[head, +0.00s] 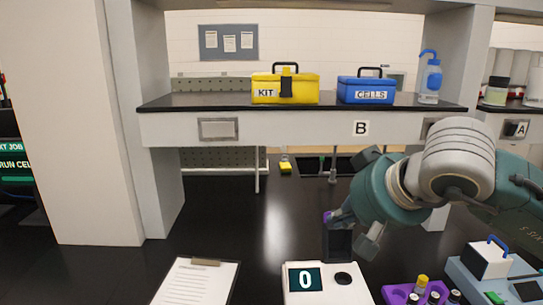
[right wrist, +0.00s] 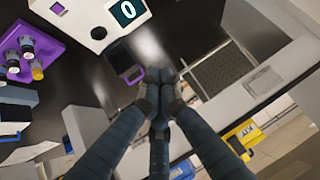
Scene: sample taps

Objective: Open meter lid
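The white meter (head: 330,292) stands on the black bench at the bottom of the head view, its display reading 0. It also shows at the top of the right wrist view (right wrist: 78,17). A dark panel with a purple tab, apparently its lid (head: 339,244), stands raised at the meter's far side; it shows in the right wrist view too (right wrist: 119,56). My right gripper (right wrist: 160,84) has its fingers together with nothing visible between them. In that view the fingertips are apart from the lid. My left gripper is out of view.
A clipboard (head: 197,284) lies left of the meter. A purple rack with tubes (head: 398,293) and a pale blue tray with a white box (head: 490,259) are on the right. A shelf (head: 290,128) with yellow and blue cases crosses behind. The bench middle is clear.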

